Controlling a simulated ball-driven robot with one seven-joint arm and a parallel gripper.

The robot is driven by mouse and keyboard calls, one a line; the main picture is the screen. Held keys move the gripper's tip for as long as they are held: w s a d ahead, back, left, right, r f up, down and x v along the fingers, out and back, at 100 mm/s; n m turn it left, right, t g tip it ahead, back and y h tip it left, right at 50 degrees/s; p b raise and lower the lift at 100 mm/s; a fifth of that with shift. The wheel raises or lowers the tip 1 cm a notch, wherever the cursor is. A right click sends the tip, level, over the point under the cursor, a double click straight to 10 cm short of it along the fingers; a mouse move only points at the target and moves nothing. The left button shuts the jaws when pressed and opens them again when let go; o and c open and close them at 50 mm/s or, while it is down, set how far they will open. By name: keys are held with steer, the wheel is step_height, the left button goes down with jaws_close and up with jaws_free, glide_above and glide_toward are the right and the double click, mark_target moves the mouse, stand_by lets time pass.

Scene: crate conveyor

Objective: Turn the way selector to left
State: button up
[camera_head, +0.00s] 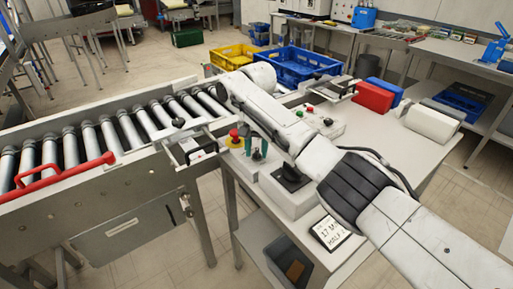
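A pale control box (265,183) stands on the table beside the conveyor. A small dark knob (257,156), which looks like the way selector, is on its top; which way it points is too small to tell. My gripper (257,147) is over the box, reaching down from my white arm. Its two teal fingers look apart, one on each side of the dark knob. I cannot tell whether they touch it. My arm hides part of the box.
A red mushroom button on yellow (234,135) is close to the left of my gripper. A black lever base (291,177) is to its right. Green (299,113) and red (310,109) buttons are behind the arm. The roller conveyor (104,136) runs at left.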

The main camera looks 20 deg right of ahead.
steer(key=shift+c, duration=0.3)
jaws_close()
steer(key=shift+n, duration=0.4)
steer(key=n+p, duration=0.1)
steer(key=n, duration=0.1)
steer(key=shift+n, duration=0.4)
steer(key=n+p, duration=0.1)
steer(key=n, duration=0.4)
steer(key=shift+d, duration=0.15)
steer(key=n, duration=0.4)
steer(key=shift+d+n, duration=0.1)
steer(key=shift+n, duration=0.3)
steer(key=n, duration=0.4)
steer(key=shift+w, duration=0.1)
steer(key=shift+n, duration=0.3)
